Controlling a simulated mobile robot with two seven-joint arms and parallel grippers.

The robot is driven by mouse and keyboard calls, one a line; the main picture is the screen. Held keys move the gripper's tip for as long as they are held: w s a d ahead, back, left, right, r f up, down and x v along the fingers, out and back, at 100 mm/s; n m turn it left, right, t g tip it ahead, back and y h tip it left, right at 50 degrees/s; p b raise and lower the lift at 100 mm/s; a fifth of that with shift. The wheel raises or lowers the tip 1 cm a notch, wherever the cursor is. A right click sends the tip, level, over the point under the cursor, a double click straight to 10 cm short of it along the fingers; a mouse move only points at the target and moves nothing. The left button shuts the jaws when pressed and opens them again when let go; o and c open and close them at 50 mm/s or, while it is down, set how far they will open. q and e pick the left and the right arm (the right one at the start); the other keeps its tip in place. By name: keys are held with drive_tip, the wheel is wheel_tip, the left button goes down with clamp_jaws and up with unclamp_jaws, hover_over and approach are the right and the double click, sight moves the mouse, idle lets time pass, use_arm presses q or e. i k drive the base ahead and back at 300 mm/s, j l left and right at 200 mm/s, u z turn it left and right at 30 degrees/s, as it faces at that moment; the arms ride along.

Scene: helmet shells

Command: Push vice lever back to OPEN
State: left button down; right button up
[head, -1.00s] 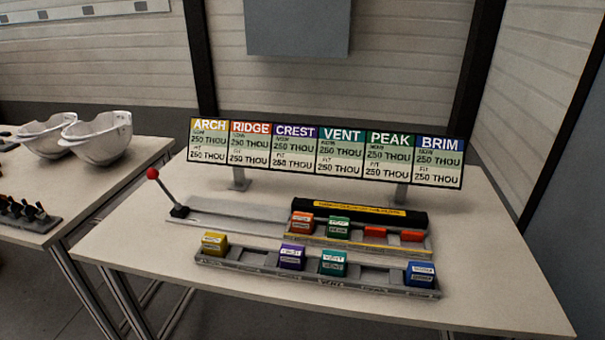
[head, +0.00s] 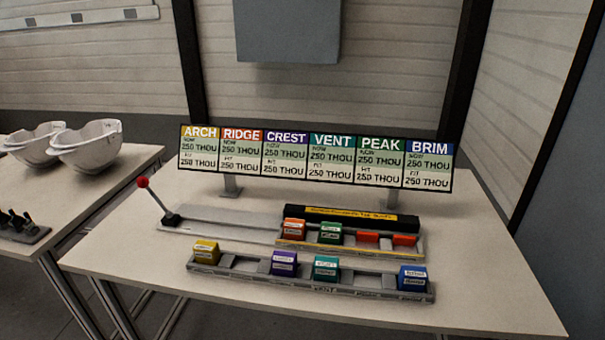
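The vice lever (head: 155,203) stands at the left end of a low grey vice base (head: 225,220) on the table. It has a red ball knob (head: 142,182) and a thin rod that leans up and to the left from a black pivot block (head: 172,219). No OPEN marking is readable near it. The vice's right part has a black bar (head: 350,219) with a yellow label. In front of that bar sit an orange block (head: 294,230), a green block (head: 330,233) and two low red pieces (head: 368,237). Neither of my grippers shows in the head view.
A grey rack (head: 305,277) in front holds yellow (head: 206,252), purple (head: 284,262), teal (head: 326,268) and blue (head: 412,277) blocks. A sign board (head: 315,158) stands behind. White helmet shells (head: 90,148) sit on the left table. The table's front right is clear.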

sight(142, 183)
drive_tip(key=z, duration=0.35)
drive_tip(key=j+z, duration=0.6)
drive_tip(key=z, duration=0.2)
drive_tip(key=k+j+z, duration=0.2)
drive_tip(key=j, duration=0.15)
drive_tip(key=k+j+z, duration=0.2)
drive_tip(key=j, duration=0.15)
drive_tip(key=k+j+z, duration=0.1)
drive_tip(key=j, duration=0.25)
drive_tip(key=k+j+z, duration=0.1)
drive_tip(key=k+j, duration=0.4)
drive_tip(key=j, duration=0.2)
drive_tip(key=k+j, duration=0.2)
drive_tip(key=j, duration=0.2)
drive_tip(key=k+j, duration=0.25)
drive_tip(key=j, duration=0.2)
drive_tip(key=k+j, duration=0.25)
drive_tip(key=j, duration=0.15)
drive_tip(key=z, duration=0.05)
